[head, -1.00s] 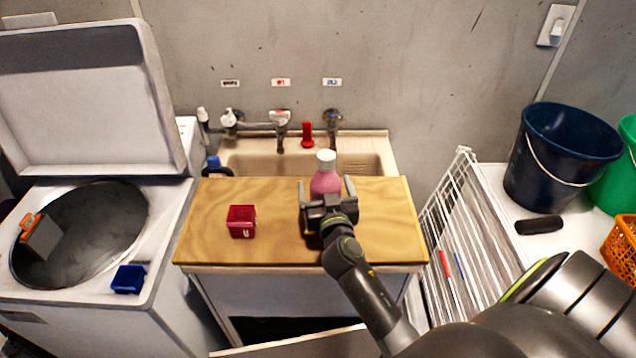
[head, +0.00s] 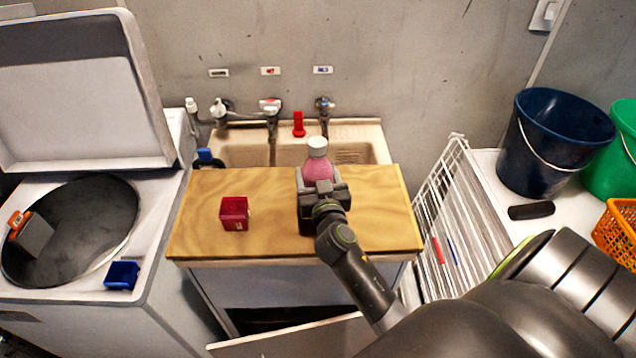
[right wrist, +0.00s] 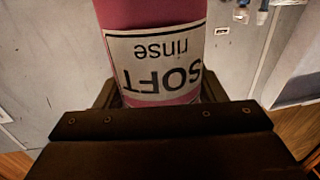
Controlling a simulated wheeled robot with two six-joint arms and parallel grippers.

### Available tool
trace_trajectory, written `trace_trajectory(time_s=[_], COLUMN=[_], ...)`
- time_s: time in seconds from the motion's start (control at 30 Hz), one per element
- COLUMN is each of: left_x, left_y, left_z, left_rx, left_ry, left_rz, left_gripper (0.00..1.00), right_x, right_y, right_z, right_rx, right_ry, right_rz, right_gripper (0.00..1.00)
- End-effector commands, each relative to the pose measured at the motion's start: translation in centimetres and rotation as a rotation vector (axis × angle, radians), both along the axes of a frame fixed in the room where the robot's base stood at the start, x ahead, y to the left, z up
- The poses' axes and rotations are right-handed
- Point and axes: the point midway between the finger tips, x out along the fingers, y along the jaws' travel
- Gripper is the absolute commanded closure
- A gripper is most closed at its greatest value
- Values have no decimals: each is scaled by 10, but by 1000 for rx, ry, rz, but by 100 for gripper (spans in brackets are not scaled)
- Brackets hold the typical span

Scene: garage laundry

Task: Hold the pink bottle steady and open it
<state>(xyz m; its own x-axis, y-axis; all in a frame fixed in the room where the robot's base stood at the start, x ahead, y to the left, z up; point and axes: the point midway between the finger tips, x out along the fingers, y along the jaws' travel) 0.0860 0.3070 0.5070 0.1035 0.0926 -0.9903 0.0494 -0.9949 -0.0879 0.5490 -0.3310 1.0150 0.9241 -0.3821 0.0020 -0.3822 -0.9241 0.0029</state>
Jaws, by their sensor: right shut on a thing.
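The pink bottle (head: 317,170) with its white cap (head: 317,147) stands upright on the wooden board, near the sink edge. The cap is on the bottle. My right gripper (head: 317,186) is shut on the bottle's body from the front. In the right wrist view the pink bottle (right wrist: 155,95) fills the space between the jaws, and its label reads "SOFT rinse" upside down; the cap is out of that view. My left gripper is not in view.
A red box (head: 234,213) sits on the wooden board (head: 280,240) left of the bottle. The sink (head: 240,155) with taps lies behind. A white rack (head: 450,215) stands at right, the open washer (head: 70,240) at left. The board's right side is clear.

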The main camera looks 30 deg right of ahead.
Motion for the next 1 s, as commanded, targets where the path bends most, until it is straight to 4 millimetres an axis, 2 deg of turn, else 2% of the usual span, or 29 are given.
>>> trace_trajectory(time_s=[0.17, 0.5, 0.7, 1.0], left_x=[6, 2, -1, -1], left_y=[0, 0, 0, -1], left_z=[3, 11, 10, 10], left_rx=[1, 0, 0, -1], left_ry=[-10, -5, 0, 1], left_rz=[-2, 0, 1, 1], left_gripper=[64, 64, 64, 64], right_x=[0, 0, 0, 0], right_y=[0, 0, 0, 0], right_z=[10, 71, 96, 101], right_rx=[1, -1, -1, -2], right_ry=[-1, -8, -6, -1], right_rz=[-2, 0, 0, 0], right_gripper=[76, 76, 76, 76])
